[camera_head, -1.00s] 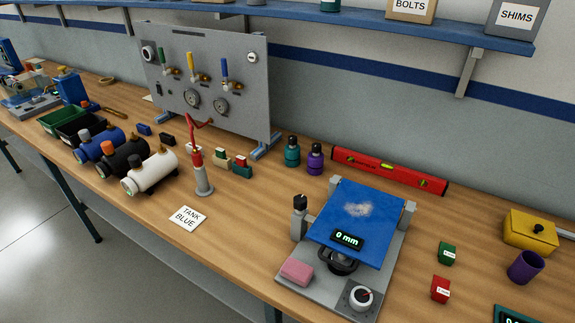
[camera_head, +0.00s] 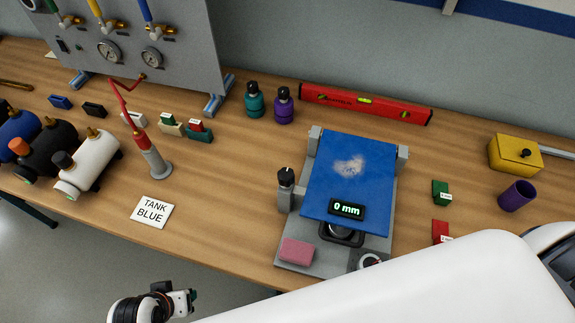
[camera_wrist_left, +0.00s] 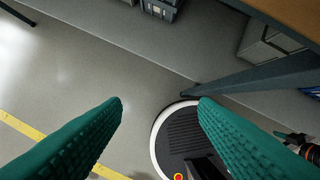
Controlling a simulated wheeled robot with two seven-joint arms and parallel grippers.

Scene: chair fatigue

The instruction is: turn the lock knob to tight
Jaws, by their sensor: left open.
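The test fixture (camera_head: 296,252) is a grey base with a tilted blue panel (camera_head: 328,190) that has a pale scuffed patch and a "0 mm" display (camera_head: 347,209). A round dial knob (camera_head: 369,262) sits at its front right corner, partly hidden by my white arm. A grey post with a black cap (camera_head: 285,177) stands at its left side. I cannot read which of these is the lock knob or its setting. My left gripper (camera_wrist_left: 160,105) is open and empty over the floor, with teal fingers, away from the fixture. My right gripper is not visible.
A pink block (camera_head: 297,251) lies on the base. Green (camera_head: 440,192) and red (camera_head: 440,231) blocks, a purple cup (camera_head: 517,195) and a yellow box (camera_head: 514,155) are to its right. A red level (camera_head: 365,101) lies behind. Bench between card (camera_head: 152,212) and fixture is clear.

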